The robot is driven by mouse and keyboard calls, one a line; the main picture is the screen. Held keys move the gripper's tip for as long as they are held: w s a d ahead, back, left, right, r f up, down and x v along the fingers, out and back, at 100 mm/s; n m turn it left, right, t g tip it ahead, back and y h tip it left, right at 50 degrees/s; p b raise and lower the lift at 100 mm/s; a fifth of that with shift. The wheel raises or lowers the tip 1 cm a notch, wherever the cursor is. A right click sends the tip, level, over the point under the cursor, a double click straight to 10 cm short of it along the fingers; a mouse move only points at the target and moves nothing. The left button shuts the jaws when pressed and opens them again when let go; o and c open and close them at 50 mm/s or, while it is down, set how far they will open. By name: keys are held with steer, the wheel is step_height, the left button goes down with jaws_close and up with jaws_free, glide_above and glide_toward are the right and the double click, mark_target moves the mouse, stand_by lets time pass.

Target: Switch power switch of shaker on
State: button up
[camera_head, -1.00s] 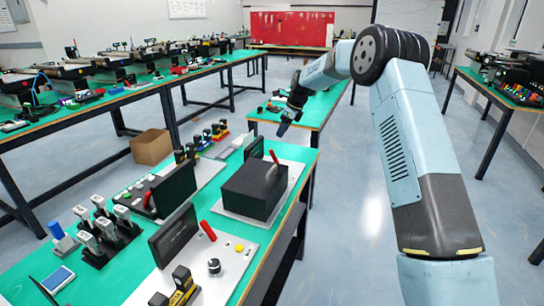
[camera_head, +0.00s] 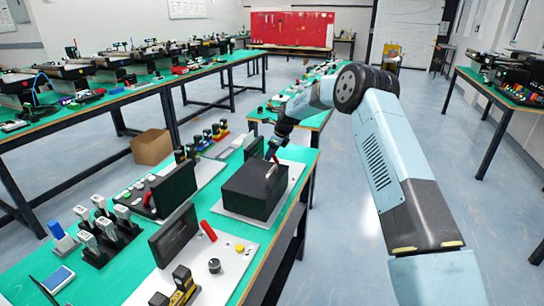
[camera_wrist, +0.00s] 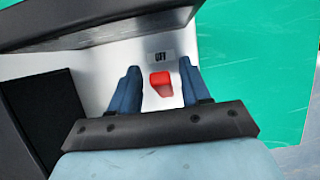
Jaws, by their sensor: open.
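In the wrist view a red switch lever (camera_wrist: 161,83) stands on a white panel (camera_wrist: 100,75), beside a small grey label (camera_wrist: 160,57) that seems to read OFF. My gripper (camera_wrist: 158,72) is open, with one blue finger on each side of the lever and a visible gap on both sides. I cannot tell how far above the panel the fingertips are. In the head view my gripper (camera_head: 271,150) is at the far side of a black box (camera_head: 250,193) on a white base plate (camera_head: 236,219). Which device is the shaker is not clear.
A dark upright panel (camera_wrist: 90,30) crosses the top of the wrist view, and a black block (camera_wrist: 40,115) stands at left. In the head view, a second device with a red lever (camera_head: 208,231) is nearer. Black stands (camera_head: 105,240) with grey-topped tools are on the green table.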

steer(key=shift+w+a+f, duration=0.1)
steer(key=shift+a+f, duration=0.15)
steer(key=shift+f, duration=0.45)
jaws_close()
